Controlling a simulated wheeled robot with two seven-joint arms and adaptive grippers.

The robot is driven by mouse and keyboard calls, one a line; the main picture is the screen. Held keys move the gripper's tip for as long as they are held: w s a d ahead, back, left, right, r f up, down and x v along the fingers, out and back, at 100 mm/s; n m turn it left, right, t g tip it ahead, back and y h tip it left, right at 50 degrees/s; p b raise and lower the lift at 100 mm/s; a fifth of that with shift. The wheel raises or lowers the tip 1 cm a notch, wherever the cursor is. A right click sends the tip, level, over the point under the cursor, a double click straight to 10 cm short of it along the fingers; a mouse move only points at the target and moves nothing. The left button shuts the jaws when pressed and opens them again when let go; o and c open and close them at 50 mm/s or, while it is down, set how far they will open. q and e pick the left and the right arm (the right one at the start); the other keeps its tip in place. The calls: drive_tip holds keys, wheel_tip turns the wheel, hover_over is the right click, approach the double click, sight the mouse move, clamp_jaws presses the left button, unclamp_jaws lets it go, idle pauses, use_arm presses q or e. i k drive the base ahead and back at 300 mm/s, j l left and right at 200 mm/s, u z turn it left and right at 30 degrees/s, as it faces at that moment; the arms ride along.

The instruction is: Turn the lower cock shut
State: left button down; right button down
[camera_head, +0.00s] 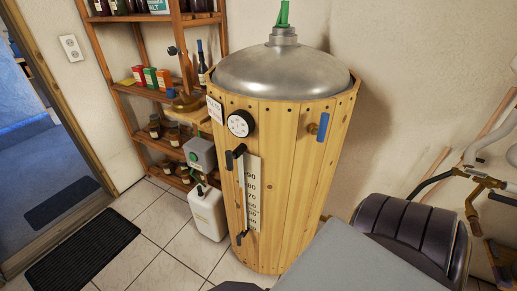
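A wooden-staved tank (300,170) with a domed metal lid (283,72) stands in the middle of the head view. On its front is a white level scale (253,193) with dark numbers. A black upper cock (235,154) sits at the top of the gauge, its handle slanting. The black lower cock (242,237) sits near the scale's foot; it is small here, and I cannot tell whether it is open or shut. Neither of my grippers can be made out. A dark shape shows at the bottom edge below the tank, too cut off to identify.
A round dial (240,123) and a blue-handled valve (323,127) are on the tank. A white jug (208,213) and wooden shelves (120,88) stand left. A black mat (82,252) lies by the doorway. A dark ribbed object (405,235) and brass-coloured tubes (473,205) are right.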

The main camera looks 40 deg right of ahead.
sight(238, 237)
drive_tip(key=z, duration=0.85)
